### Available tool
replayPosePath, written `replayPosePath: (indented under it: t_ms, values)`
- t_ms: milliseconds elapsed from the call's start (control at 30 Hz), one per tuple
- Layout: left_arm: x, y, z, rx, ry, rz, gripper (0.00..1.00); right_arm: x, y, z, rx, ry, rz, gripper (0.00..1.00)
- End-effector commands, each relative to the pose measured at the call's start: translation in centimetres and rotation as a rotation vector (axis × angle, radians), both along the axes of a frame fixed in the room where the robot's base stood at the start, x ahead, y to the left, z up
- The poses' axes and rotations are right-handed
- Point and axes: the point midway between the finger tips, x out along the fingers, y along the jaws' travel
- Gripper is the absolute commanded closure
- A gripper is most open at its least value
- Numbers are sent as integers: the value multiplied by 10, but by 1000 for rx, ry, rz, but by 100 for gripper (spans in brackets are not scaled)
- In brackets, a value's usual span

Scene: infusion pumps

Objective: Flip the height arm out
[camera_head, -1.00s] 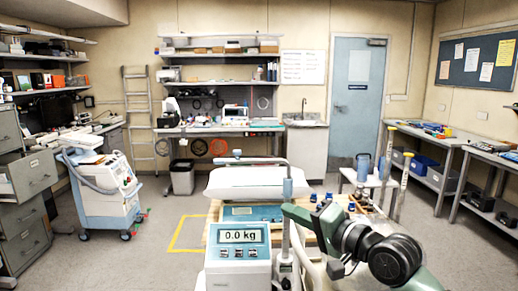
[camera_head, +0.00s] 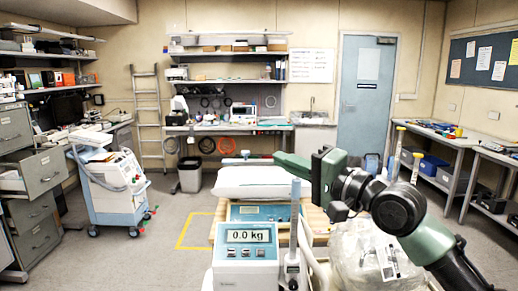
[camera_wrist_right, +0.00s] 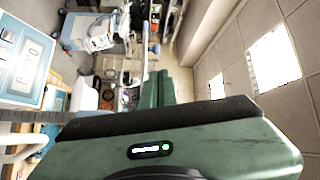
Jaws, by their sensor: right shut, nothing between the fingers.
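The weighing scale's display unit (camera_head: 248,237) reads 0.0 kg, and also shows in the wrist view (camera_wrist_right: 30,45). A slim upright post (camera_head: 293,245) stands just right of it, with a light blue upright piece (camera_head: 295,190) at its top. I cannot clearly make out a separate height arm; a thin grey bar (camera_head: 245,160) runs level behind the white cushion (camera_head: 250,182). My right gripper (camera_head: 280,160) is shut and empty, just above the light blue piece in the picture. Its green fingers lie together in the wrist view (camera_wrist_right: 158,88). My left gripper is out of view.
A clear plastic-wrapped bundle (camera_head: 370,250) lies right of the post, below my right arm. A wheeled medical cart (camera_head: 115,190) stands at the left. A workbench (camera_head: 450,150) lines the right wall. Floor is free around the yellow marking (camera_head: 190,232).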

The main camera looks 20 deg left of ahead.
Motion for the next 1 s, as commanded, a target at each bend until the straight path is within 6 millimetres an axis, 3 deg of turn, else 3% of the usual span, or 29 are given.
replayPosePath:
  t_ms: [200,433,1000]
  values:
    - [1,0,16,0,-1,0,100,21,37,7,-1,3,1,100]
    - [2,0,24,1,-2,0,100,35,62,8,-1,1,1,100]
    - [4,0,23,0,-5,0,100,40,63,6,0,1,-1,100]
